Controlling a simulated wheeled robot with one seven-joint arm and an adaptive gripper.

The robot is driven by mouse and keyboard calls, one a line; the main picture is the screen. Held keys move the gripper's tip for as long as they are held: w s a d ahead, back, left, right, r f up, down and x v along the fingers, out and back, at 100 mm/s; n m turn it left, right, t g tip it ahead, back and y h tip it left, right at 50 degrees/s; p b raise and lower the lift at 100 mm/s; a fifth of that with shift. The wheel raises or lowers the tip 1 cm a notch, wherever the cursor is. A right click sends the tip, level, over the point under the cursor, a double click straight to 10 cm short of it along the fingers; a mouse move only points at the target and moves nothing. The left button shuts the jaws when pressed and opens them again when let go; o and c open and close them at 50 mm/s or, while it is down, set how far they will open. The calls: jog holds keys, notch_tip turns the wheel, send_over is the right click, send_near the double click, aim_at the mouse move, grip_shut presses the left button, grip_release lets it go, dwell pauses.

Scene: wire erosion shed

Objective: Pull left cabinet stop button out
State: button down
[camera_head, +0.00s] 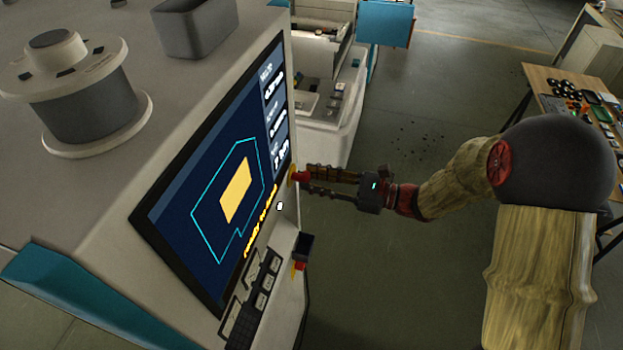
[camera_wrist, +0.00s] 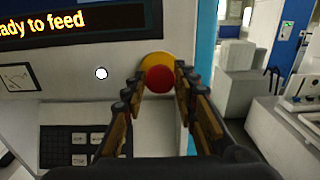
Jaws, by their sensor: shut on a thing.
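A red stop button (camera_head: 300,177) on a yellow disc sits on the edge of the cabinet (camera_head: 120,215) beside the large screen. In the wrist view the red button (camera_wrist: 160,79) is in front of the yellow disc (camera_wrist: 153,54). My gripper (camera_head: 307,180) reaches in from the right, its fingers at the button. In the wrist view my gripper (camera_wrist: 160,84) has one finger on each side of the red cap, shut on it. The stem behind the cap is hidden.
A second red button on yellow (camera_head: 299,266) sits lower on the cabinet, near a dark box (camera_head: 303,248) and keypad (camera_head: 255,300). The screen (camera_head: 225,185) is left of my gripper. Another machine (camera_head: 325,110) stands behind. A cluttered table (camera_head: 575,95) is at right.

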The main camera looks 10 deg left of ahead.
jog(key=c, duration=1.8)
grip_release()
jog(key=shift+o, duration=1.2)
jog(key=shift+d, duration=0.25)
jog(key=shift+o, duration=0.8)
jog(key=shift+a, duration=0.15)
jog(key=d, duration=1.2)
jog(key=shift+s, duration=0.45)
